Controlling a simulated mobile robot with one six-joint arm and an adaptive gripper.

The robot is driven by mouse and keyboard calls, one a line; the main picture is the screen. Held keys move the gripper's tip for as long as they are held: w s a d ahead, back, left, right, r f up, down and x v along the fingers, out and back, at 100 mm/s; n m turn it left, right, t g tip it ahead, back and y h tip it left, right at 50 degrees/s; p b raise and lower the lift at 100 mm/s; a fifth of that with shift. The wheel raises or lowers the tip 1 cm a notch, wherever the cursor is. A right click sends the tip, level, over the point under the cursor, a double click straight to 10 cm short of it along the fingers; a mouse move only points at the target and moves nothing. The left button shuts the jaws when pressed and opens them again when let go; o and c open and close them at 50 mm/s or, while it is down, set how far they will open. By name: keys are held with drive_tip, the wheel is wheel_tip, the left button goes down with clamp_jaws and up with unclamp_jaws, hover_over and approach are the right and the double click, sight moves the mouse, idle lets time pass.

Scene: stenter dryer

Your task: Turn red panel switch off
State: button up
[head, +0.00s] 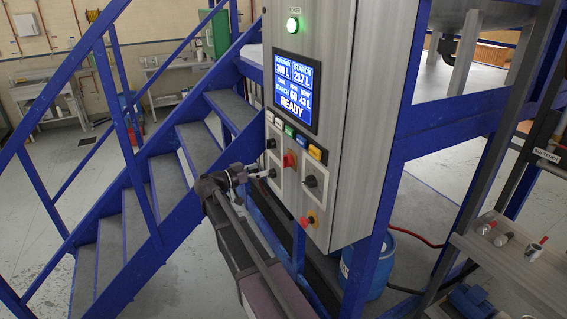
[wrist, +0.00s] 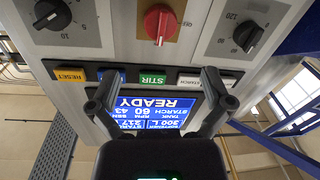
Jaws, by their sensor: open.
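The red panel switch (head: 289,160) is a rotary knob on the front of the grey control panel (head: 340,110), below the row of push buttons. In the wrist view, which shows the panel upside down, the red switch (wrist: 160,23) is at the top centre, its grip bar roughly upright in the picture. My gripper (head: 268,174) is in front of the panel, a little left of and below the switch in the head view. In the wrist view my gripper (wrist: 160,75) is open and empty, its fingers spread below the switch, apart from it.
Black dials (wrist: 53,14) and (wrist: 248,35) flank the switch. Push buttons, including the green STIR button (wrist: 152,79), sit near my fingers. The display (head: 292,92) reads READY. A red emergency button (head: 308,221) is lower. Blue stairs (head: 160,185) stand left.

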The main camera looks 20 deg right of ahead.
sight(285, 161)
drive_tip(key=d, duration=0.6)
drive_tip(key=w+d, duration=0.1)
drive_tip(key=d, duration=0.3)
drive_tip(key=shift+c, duration=0.2)
drive_tip(key=shift+a, duration=0.1)
drive_tip(key=c, duration=1.1)
drive_tip(key=shift+a, duration=0.15)
